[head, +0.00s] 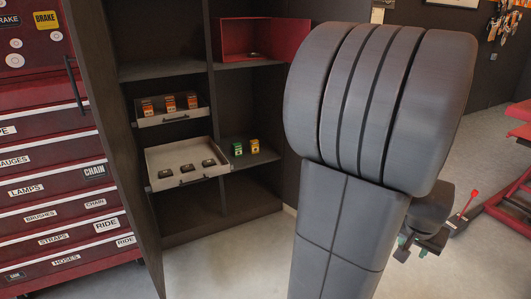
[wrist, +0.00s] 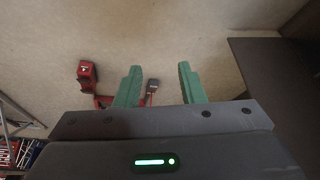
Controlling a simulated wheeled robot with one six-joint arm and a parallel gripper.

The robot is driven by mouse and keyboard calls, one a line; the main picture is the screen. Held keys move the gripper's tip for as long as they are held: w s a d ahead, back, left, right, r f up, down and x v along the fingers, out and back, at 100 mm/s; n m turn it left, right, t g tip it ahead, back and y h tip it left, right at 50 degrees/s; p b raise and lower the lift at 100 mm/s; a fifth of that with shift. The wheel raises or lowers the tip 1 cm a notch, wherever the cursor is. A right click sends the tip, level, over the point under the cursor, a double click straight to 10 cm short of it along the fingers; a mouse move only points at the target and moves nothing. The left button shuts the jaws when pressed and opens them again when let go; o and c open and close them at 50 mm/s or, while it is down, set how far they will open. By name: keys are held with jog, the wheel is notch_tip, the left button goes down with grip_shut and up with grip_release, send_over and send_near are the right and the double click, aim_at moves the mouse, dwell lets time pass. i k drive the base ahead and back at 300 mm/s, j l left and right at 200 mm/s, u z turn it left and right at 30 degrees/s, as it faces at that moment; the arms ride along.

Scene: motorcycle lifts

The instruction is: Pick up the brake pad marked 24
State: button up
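Three small dark pieces lie in the lower pulled-out tray (head: 160,163) of the dark cabinet in the head view: a left one (head: 165,174), a middle one (head: 187,168) and a right one (head: 209,162). They may be brake pads, but they are too small to read a 24 on any. My gripper (wrist: 160,70) is open and empty in the wrist view, with two green fingers apart above bare floor. In the head view it shows partly behind my arm (head: 410,245), at the right, well away from the tray.
An upper tray (head: 172,118) holds orange-and-dark boxes (head: 170,103). Green and yellow boxes (head: 245,147) stand on the shelf beside the lower tray. A red bin (head: 232,40) sits higher. A red drawer chest (head: 50,180) stands left. Floor (head: 220,255) before the cabinet is clear.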

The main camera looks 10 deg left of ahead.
aim_at(208, 163)
jog(key=i+j+u, duration=0.1)
jog(key=u, duration=1.35)
jog(key=i+l+u, duration=0.6)
jog(key=i+l, duration=0.2)
jog(key=i+l+u, duration=0.35)
jog(key=l, duration=0.3)
